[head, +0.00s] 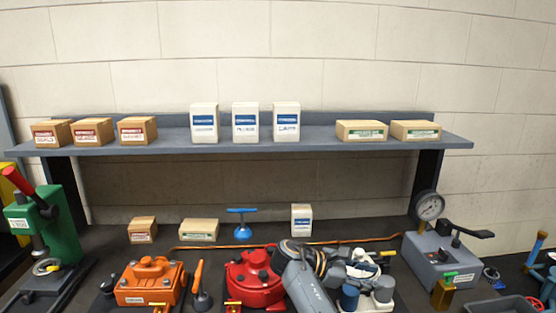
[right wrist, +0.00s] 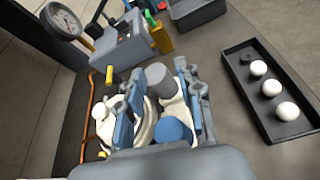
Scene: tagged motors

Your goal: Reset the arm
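My right arm shows in the head view at the bottom middle, its grey links bent over the bench. My right gripper (head: 350,270) is low over a white motor (head: 365,298) with a blue and a grey cylinder. In the right wrist view, the gripper (right wrist: 158,75) has its two blue-padded fingers wide apart, one on each side of the white motor (right wrist: 172,110). I cannot tell whether the pads touch it. The arm hides part of the motor in the head view. My left gripper is not in view.
A red motor (head: 252,280) stands close left of my arm, with an orange motor (head: 150,283) and green press (head: 62,220) beyond. A grey gauge device (head: 440,262) stands right. A shelf (head: 320,143) with boxes spans the back. A black tray (right wrist: 268,112) holds white balls.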

